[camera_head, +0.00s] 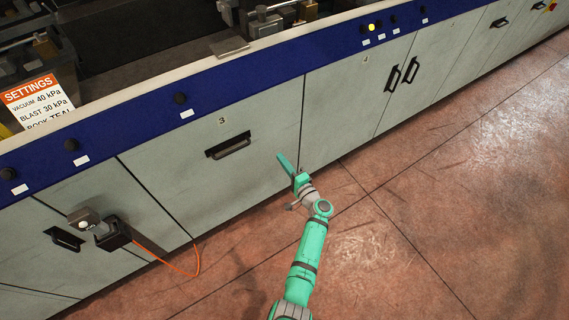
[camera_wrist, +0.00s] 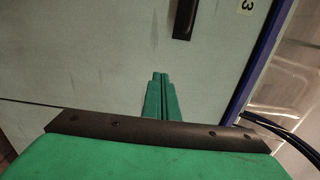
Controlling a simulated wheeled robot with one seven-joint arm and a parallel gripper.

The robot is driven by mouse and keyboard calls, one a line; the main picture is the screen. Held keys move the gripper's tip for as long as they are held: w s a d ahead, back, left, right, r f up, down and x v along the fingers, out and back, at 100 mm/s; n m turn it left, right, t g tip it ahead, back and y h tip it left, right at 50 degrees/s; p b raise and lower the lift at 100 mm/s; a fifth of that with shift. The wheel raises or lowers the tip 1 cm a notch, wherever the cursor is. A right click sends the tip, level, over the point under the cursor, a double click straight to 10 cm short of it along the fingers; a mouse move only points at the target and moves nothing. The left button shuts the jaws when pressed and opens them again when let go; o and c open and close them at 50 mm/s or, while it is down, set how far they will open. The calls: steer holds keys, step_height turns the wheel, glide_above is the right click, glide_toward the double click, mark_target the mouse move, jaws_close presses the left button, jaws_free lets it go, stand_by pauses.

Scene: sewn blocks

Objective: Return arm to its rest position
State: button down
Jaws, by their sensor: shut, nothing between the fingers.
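My green arm reaches up from the bottom of the head view, over the floor. My gripper (camera_head: 281,158) is at its end, in front of the grey cabinet door marked 3 (camera_head: 262,142). In the wrist view my gripper (camera_wrist: 160,76) shows its two green fingers side by side, shut and empty. They point toward the grey door panel (camera_wrist: 90,60); whether they touch it I cannot tell. The black door handle (camera_head: 231,147) is to the left of my gripper in the head view, and it also shows in the wrist view (camera_wrist: 185,20).
The long machine (camera_head: 320,62) with a blue strip and knobs runs across the view. An orange cable (camera_head: 197,262) hangs from a small box (camera_head: 112,232) on the lower left panel. A settings sign (camera_head: 38,100) is at the upper left. The reddish floor (camera_head: 440,220) is clear at right.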

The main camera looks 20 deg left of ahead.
steer(key=shift+v, duration=0.9)
steer(key=shift+w, duration=0.15)
